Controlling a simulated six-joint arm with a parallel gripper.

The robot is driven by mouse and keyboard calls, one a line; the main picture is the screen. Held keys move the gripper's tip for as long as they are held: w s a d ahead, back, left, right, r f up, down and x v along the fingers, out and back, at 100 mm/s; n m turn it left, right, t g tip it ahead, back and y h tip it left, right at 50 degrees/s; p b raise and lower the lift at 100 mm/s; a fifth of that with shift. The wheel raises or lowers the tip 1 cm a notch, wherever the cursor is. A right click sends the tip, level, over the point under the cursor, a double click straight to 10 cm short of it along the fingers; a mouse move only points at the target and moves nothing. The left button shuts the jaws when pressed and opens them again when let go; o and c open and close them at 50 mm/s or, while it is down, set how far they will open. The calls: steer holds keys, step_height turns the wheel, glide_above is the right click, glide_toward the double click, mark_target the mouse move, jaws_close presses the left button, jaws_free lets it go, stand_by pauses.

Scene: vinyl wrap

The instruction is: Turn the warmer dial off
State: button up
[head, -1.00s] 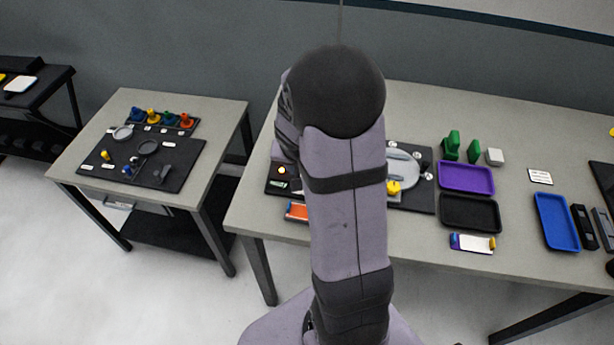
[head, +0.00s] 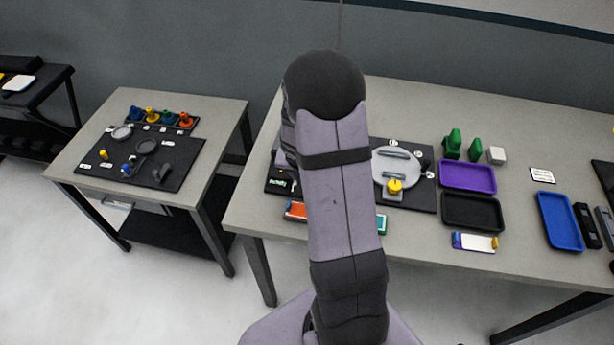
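A black panel (head: 278,187) with a small green label sits near the left front of the main table. My arm hides most of it, and no dial on it shows clearly. To the right of my arm, a grey round plate (head: 412,168) with a yellow knob (head: 395,186) sits on a dark board (head: 425,199). I cannot tell whether that knob is the warmer dial. My gripper is hidden behind my own arm, so its opening and any contact are not visible.
An orange item (head: 295,211) lies at the table's front edge. Purple (head: 468,177), black (head: 470,212) and blue (head: 557,222) trays, plus green blocks (head: 452,143), stand to the right. A side table (head: 78,157) at left holds another board. Bare tabletop lies at the back right.

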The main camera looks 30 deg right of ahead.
steer(key=shift+c, duration=0.3)
steer(key=c, duration=1)
